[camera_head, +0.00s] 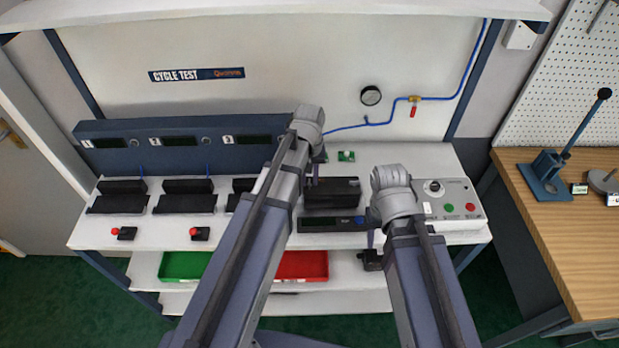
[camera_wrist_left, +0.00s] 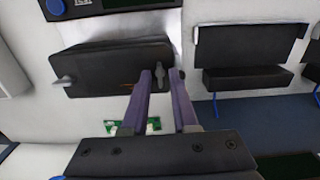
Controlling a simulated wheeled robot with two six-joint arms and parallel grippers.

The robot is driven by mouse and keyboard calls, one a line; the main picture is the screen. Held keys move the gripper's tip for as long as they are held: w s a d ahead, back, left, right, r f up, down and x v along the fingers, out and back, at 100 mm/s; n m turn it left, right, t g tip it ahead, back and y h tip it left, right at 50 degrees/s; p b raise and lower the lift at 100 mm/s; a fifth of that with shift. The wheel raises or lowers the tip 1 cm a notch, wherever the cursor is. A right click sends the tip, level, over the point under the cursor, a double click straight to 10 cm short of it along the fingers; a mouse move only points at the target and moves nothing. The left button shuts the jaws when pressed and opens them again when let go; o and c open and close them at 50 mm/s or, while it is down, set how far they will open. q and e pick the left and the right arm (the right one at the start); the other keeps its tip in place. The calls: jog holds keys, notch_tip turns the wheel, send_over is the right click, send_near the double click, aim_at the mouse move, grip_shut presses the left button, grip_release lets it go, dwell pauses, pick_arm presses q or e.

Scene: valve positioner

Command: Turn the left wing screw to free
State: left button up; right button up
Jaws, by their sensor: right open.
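The black valve positioner box (camera_head: 334,192) stands on the white bench in the head view. The left wrist view shows the box (camera_wrist_left: 110,62) from another side, with one grey wing screw (camera_wrist_left: 160,74) at its right end and another wing screw (camera_wrist_left: 63,81) at its left end. My left gripper (camera_head: 314,172) is at the box's left end. Its two fingers (camera_wrist_left: 160,80) are open, one on each side of the right-hand screw in the wrist view, with gaps showing. My right gripper (camera_head: 371,240) is open near the bench's front edge, right of the box.
A control box (camera_head: 450,204) with buttons and a knob stands right of my right arm. Several black fixtures (camera_head: 185,202) line the bench at left. A green board (camera_head: 346,156) lies behind the box. Green (camera_head: 184,265) and red (camera_head: 301,265) trays sit on the lower shelf.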

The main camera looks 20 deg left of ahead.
aim_at(310, 182)
pick_arm(q)
jog(key=shift+o, duration=0.6)
jog(key=shift+r, duration=0.1)
notch_tip(310, 182, up, 8)
jog(key=p, duration=0.8)
jog(key=shift+f, duration=0.2)
jog(key=s+d+f+m+b, duration=0.2)
jog(key=s+d+m, duration=0.1)
jog(key=s+d, duration=0.2)
jog(key=s+d+f+m+y+b, duration=0.1)
jog(key=s+d+f+m+b, duration=0.2)
jog(key=s, duration=0.6)
jog(key=shift+s+d+m, duration=0.4)
jog(key=shift+d+m, duration=0.2)
jog(key=shift+d, duration=0.5)
